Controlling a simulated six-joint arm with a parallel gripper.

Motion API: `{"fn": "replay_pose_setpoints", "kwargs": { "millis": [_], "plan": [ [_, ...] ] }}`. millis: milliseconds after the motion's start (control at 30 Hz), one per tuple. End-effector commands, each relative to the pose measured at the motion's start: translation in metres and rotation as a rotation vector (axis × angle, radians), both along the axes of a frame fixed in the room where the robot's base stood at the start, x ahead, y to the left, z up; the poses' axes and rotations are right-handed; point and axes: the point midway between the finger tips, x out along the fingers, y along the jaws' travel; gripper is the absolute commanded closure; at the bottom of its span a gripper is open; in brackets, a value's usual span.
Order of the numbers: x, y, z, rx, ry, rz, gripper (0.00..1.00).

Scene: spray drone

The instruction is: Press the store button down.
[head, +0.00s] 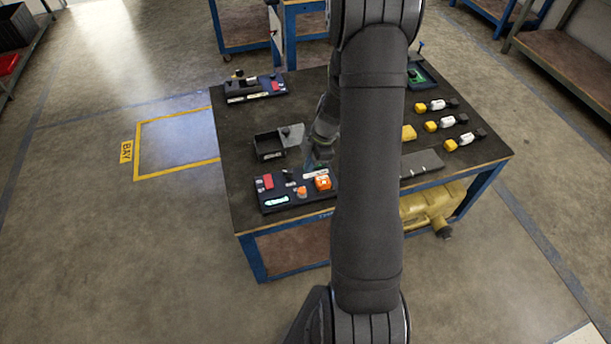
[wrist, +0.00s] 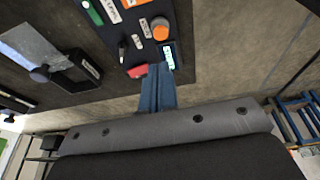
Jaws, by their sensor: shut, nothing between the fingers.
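A dark control panel (head: 285,205) lies at the table's front left. It carries a red part (head: 268,181), a round orange button (head: 302,190), an orange block (head: 322,183) and a small lit screen (head: 277,200). The labels are too small to read, so I cannot tell which one is the store button. My gripper (head: 318,158) is behind the panel, partly hidden by my arm. In the wrist view its shut, empty fingers (wrist: 158,72) overlap the panel's edge between the red part (wrist: 138,71) and the screen (wrist: 169,56). The orange button (wrist: 160,28) lies beyond the fingertips. Contact cannot be told.
An open dark box (head: 270,154) with a clear lid stands behind the panel. Another device (head: 256,88) is at the back left. Several yellow-and-white parts (head: 440,125) lie at the right, near a grey flat piece (head: 421,163).

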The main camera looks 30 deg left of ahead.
Motion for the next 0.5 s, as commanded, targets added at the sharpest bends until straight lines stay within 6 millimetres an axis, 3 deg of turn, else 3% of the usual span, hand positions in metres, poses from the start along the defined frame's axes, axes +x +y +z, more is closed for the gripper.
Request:
{"fn": "replay_pose_setpoints", "kwargs": {
  "millis": [200,500],
  "plan": [
    [0.007,-0.006,0.029,0.001,-0.002,-0.001,1.00],
    [0.008,-0.008,0.036,0.000,0.000,0.000,1.00]
  ]
}}
